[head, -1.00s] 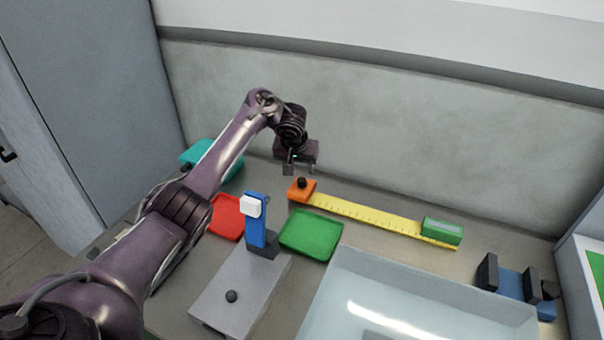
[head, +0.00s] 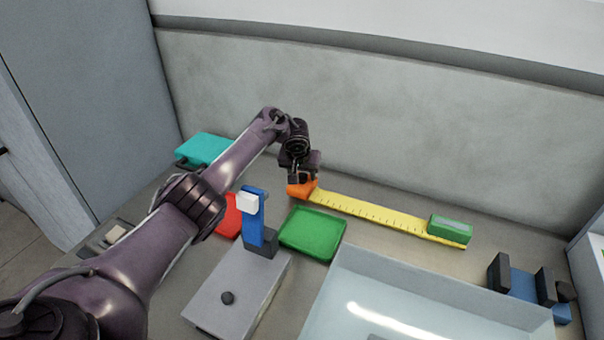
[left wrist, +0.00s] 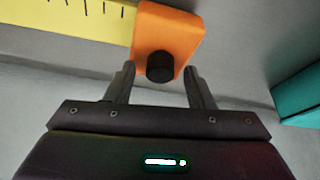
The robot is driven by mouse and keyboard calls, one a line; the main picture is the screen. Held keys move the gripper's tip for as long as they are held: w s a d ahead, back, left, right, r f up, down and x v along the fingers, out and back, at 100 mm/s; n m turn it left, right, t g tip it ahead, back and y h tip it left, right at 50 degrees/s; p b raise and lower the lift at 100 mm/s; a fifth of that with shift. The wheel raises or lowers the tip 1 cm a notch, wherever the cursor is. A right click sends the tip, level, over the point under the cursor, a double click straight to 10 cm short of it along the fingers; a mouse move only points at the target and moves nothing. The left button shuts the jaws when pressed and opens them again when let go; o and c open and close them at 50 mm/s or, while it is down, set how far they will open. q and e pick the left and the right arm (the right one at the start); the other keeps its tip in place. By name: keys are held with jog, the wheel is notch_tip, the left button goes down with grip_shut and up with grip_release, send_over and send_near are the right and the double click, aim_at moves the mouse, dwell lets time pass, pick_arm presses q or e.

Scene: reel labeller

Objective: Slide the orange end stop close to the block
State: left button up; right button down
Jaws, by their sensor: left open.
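The orange end stop (head: 303,190) sits at the left end of the yellow ruler (head: 365,210) in the head view. It also shows in the left wrist view (left wrist: 168,32), with a black knob (left wrist: 160,67) on it. The green block (head: 450,229) is at the ruler's right end, far from the end stop. My left gripper (head: 299,181) is open over the end stop. In the left wrist view its two fingers (left wrist: 160,82) stand on either side of the knob, apart from it. My right gripper is not in view.
A green tray (head: 290,246) and a red tray (head: 231,222) lie in front of the ruler. A grey device with a blue post (head: 254,222) stands between them. A large clear-topped bin (head: 340,262) is at front right. A teal box (head: 205,148) is at back left.

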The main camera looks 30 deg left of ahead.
pick_arm(q)
jog(key=shift+s, duration=0.1)
grip_shut()
jog(key=shift+d, duration=0.1)
